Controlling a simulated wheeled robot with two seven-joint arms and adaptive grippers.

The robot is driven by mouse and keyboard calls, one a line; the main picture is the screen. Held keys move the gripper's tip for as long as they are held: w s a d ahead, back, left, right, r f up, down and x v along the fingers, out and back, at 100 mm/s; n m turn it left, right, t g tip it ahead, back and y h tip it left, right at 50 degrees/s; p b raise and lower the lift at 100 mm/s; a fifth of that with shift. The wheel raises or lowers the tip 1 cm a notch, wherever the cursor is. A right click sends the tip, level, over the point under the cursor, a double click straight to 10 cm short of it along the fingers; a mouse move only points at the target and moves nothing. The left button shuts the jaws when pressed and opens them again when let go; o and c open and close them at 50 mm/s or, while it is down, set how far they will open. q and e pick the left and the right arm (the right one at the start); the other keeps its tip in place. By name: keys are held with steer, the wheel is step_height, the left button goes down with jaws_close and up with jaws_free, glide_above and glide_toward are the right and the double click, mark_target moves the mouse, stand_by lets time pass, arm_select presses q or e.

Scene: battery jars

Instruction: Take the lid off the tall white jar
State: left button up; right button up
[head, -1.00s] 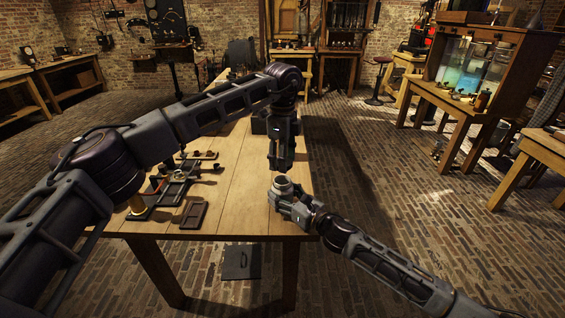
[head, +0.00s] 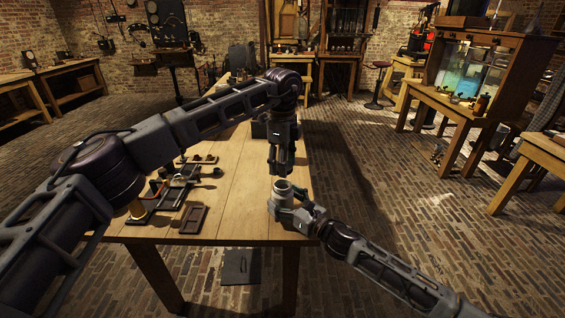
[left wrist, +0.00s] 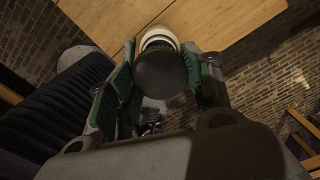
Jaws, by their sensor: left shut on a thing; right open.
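The tall white jar (head: 283,188) stands near the right front of the table, its pale round top showing. My left gripper (head: 281,172) points straight down above it, with a small gap visible below the fingertips. In the left wrist view its green-padded fingers are shut on a dark round lid (left wrist: 160,75). The white jar (left wrist: 158,41) shows just beyond the lid, partly hidden by it. My right gripper (head: 287,212) is open at the jar's lower body, coming in from the right. Whether its fingers touch the jar is unclear.
A dark rack (head: 165,200) with several small items lies on the table's left. A small dark tray (head: 193,219) is in front of it. A dark box (head: 259,129) stands further back. The table (head: 235,185) is bare between the trays and the jar.

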steer(key=shift+v, duration=5.65)
steer(key=shift+s, duration=0.1)
